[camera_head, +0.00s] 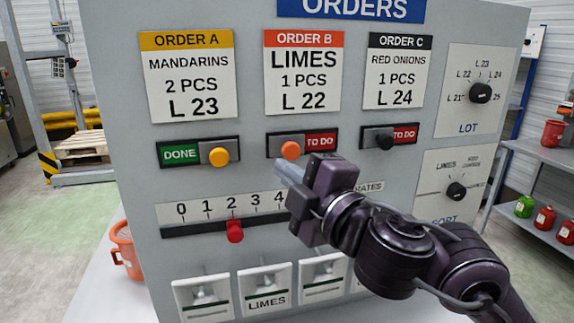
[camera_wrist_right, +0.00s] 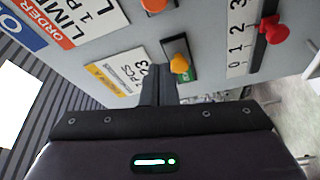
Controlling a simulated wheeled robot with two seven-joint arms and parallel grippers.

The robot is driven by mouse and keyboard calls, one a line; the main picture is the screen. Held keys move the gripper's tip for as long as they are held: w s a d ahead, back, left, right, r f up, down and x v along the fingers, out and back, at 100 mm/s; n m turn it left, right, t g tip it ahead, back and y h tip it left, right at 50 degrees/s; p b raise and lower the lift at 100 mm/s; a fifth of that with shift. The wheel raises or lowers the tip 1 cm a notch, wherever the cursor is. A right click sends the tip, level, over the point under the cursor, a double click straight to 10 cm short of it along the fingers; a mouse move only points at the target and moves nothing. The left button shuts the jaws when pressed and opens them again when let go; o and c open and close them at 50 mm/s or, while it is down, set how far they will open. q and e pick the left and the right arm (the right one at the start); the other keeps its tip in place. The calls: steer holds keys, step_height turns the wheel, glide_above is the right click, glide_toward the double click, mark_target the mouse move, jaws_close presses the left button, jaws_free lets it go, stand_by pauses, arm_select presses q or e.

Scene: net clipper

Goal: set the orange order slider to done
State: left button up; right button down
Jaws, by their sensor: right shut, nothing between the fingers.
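The orange slider knob (camera_head: 291,150) is under the ORDER B card, LIMES. It sits toward the left of its track, and the red TO DO label (camera_head: 321,142) shows to its right. In the right wrist view the orange knob (camera_wrist_right: 153,5) is at the top edge. My right gripper (camera_head: 281,168) is shut and empty, its fingertips just below the orange knob; I cannot tell if they touch it. In the right wrist view its fingers (camera_wrist_right: 157,84) point at the panel. My left gripper is not in view.
The yellow ORDER A knob (camera_head: 219,156) is at the right of its track, showing DONE. The black ORDER C knob (camera_head: 384,141) shows TO DO. A red crates knob (camera_head: 235,231) is below at 2. LOT (camera_head: 480,93) and SORT (camera_head: 456,191) dials are at right.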

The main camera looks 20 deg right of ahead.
steer(key=w, duration=0.3)
steer(key=w+p, duration=0.1)
steer(key=w, duration=0.1)
steer(key=w+d, duration=0.1)
steer(key=w, duration=0.2)
steer(key=shift+w+f, duration=0.2)
steer(key=shift+w, duration=0.1)
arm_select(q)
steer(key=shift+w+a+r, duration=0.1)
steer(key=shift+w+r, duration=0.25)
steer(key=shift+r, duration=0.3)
arm_select(e)
glide_toward(304, 139)
steer(key=x, duration=0.4)
steer(key=shift+w+a, duration=0.1)
steer(key=shift+w, duration=0.15)
